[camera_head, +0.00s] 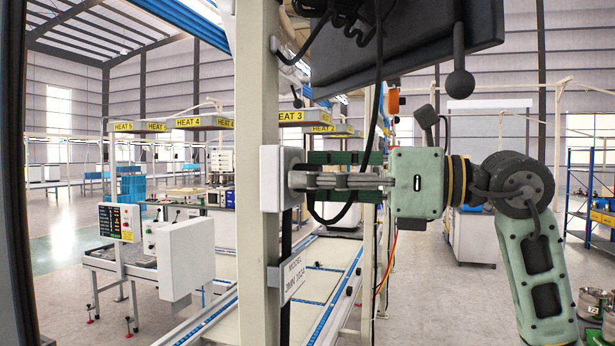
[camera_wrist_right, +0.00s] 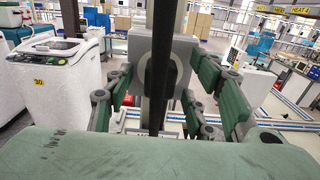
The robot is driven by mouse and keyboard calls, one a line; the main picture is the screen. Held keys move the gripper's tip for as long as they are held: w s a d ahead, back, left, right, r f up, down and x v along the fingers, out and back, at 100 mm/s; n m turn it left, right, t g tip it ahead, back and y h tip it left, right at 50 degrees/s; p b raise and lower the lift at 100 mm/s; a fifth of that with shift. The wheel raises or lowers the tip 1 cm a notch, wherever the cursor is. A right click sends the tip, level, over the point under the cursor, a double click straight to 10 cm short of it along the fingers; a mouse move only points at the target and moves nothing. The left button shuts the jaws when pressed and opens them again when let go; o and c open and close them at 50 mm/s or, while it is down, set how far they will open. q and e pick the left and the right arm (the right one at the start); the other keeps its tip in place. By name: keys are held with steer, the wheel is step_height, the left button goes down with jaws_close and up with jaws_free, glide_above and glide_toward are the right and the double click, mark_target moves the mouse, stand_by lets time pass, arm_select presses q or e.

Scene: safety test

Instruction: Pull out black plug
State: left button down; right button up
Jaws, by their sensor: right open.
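The grey-white socket box (camera_head: 271,178) is fixed to the pale post; it also shows ahead in the right wrist view (camera_wrist_right: 139,47). The black plug (camera_wrist_right: 158,78) sits against the middle of this box, with its black cable (camera_head: 377,90) hanging from above and looping behind my right gripper. My right gripper (camera_head: 300,180) points left at the box, its fingertips close to it. In the right wrist view its green fingers are open, one on each side of the plug and cable. I cannot tell whether they touch the plug. My left gripper is out of view.
The pale post (camera_head: 257,80) stands just left of the fingers. A dark monitor (camera_head: 405,45) hangs above my right gripper. A conveyor (camera_head: 315,275) runs below. A white box (camera_head: 186,258) stands out at lower left.

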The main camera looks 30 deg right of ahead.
steer(key=shift+c, duration=0.4)
jaws_close()
steer(key=shift+s+d, duration=0.15)
steer(key=shift+b+v, duration=1.1)
steer(key=shift+v, duration=1.75)
